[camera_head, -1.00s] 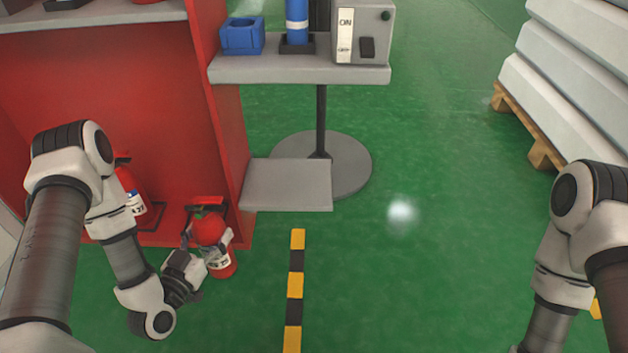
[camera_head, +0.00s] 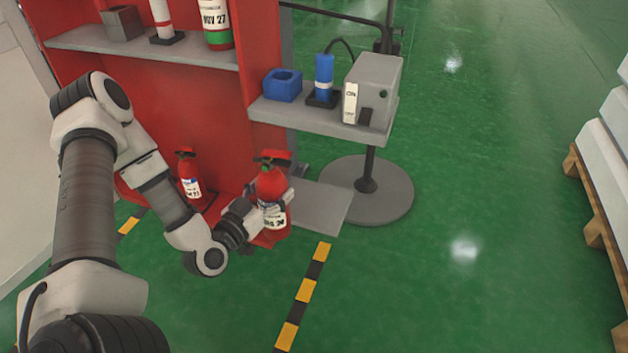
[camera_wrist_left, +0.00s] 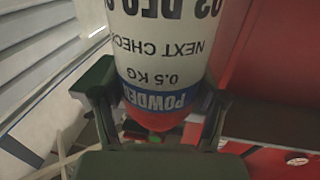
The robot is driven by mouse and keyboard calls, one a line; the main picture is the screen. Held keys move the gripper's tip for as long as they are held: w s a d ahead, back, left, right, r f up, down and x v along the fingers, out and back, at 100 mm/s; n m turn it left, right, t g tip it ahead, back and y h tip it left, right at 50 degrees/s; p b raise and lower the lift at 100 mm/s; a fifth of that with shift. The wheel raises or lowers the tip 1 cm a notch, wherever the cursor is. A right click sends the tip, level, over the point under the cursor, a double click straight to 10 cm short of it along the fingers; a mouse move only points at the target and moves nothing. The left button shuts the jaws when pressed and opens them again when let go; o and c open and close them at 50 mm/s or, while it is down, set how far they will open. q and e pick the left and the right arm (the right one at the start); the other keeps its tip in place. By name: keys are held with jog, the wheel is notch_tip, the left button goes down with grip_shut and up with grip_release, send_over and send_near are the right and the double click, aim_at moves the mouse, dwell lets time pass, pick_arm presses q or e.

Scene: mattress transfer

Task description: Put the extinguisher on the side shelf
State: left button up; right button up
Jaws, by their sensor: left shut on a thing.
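A small red fire extinguisher (camera_head: 272,184) with a white label is upright in my left gripper (camera_head: 266,208), in front of the red cabinet's right edge. The gripper is shut around its body. In the left wrist view, the extinguisher's label (camera_wrist_left: 162,50) fills the space between the fingers. A low grey side shelf (camera_head: 318,210) sticks out to the right of the cabinet, just right of the held extinguisher. Its bare top shows, and its left part is hidden behind the extinguisher. My right gripper is not in view.
Another red extinguisher (camera_head: 189,178) stands inside the red cabinet (camera_head: 165,115). A grey stand shelf (camera_head: 300,113) above the side shelf holds a blue block, a blue cylinder and a switch box (camera_head: 374,85). Its round base (camera_head: 390,205) lies behind the side shelf.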

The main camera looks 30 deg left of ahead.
pick_arm(q)
jog(key=w+f+b, duration=0.1)
jog(key=w+b, duration=0.2)
jog(key=w, duration=0.5)
jog(key=w+f+b, duration=0.2)
jog(key=w+b, duration=0.2)
jog(key=w, duration=0.4)
jog(key=shift+a+f, duration=0.25)
jog(key=shift+a, duration=0.05)
jog(key=shift+f, duration=0.15)
jog(key=o, duration=1.8)
